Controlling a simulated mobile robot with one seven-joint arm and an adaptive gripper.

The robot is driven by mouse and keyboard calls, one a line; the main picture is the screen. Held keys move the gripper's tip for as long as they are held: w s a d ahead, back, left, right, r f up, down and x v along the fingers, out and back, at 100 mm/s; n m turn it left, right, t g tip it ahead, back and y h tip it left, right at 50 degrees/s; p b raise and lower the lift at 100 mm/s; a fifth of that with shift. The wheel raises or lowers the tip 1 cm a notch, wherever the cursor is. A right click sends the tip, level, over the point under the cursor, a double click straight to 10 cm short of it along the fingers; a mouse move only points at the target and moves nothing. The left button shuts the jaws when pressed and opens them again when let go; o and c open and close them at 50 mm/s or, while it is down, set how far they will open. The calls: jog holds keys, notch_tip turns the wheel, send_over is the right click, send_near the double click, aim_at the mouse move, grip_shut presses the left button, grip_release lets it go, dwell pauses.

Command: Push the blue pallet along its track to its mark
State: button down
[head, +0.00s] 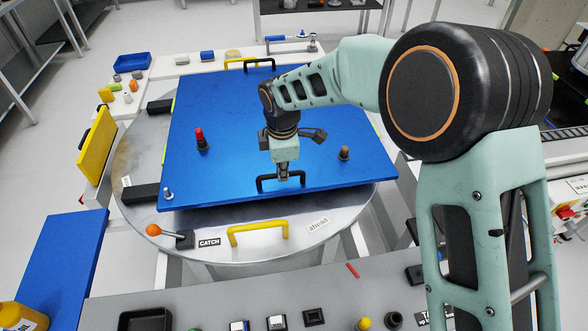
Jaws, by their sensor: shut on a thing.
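The blue pallet (230,150) is a large flat plate lying on a round metal turntable (150,170). It has a black handle (266,183) at its near edge and another black handle (259,65) at its far edge. My gripper (284,178) reaches down from above and is shut on the near handle. A red-topped peg (201,138), a brown-topped peg (344,153) and a small metal post (168,194) stand on the pallet. I cannot make out the pallet's mark. My arm hides part of the pallet's right side.
A yellow handle (258,232), an orange-knobbed lever (154,230) by a "CATCH" label, and an "ahead" label (318,225) are on the turntable's near rim. A grey control panel (250,290) lies in front. A yellow plate (96,148) stands at left, near a blue surface (60,260).

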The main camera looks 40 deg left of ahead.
jog(key=shift+s+a, duration=0.1)
dwell(0.3)
jog(key=c, duration=2)
grip_release()
jog(key=shift+o, duration=0.2)
notch_tip(320, 180, up, 12)
jog(key=s+d, duration=0.1)
jog(key=d, duration=0.1)
jog(key=shift+s, duration=0.2)
